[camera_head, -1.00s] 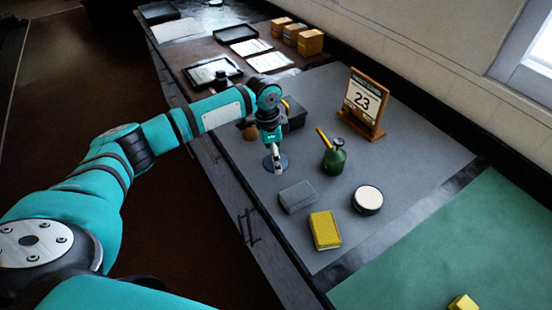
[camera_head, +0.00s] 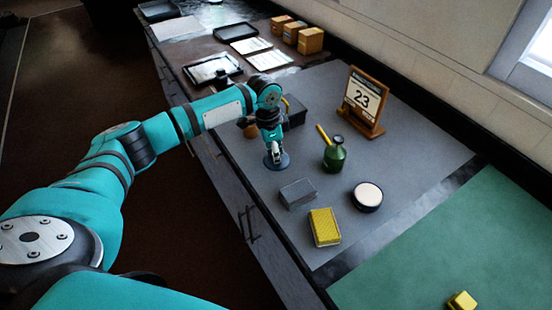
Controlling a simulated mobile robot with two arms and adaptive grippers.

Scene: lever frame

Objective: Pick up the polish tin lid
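A flat dark grey-blue disc (camera_head: 284,163), which looks like the polish tin lid, is on the grey mat directly below my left gripper. My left gripper (camera_head: 274,157) points down, its fingertips at or just over the disc. The fingers are small and partly overlap the disc, so I cannot tell whether they grip it. A round black tin (camera_head: 367,196) with a pale cream top stands to the right on the mat. My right gripper is not in view.
A grey block (camera_head: 297,194), a yellow sponge-like block (camera_head: 325,228) and a green oil can (camera_head: 334,155) stand near the disc. A dark box (camera_head: 294,113) is just behind the gripper. A calendar (camera_head: 363,100) stands at the back. The mat's right front is clear.

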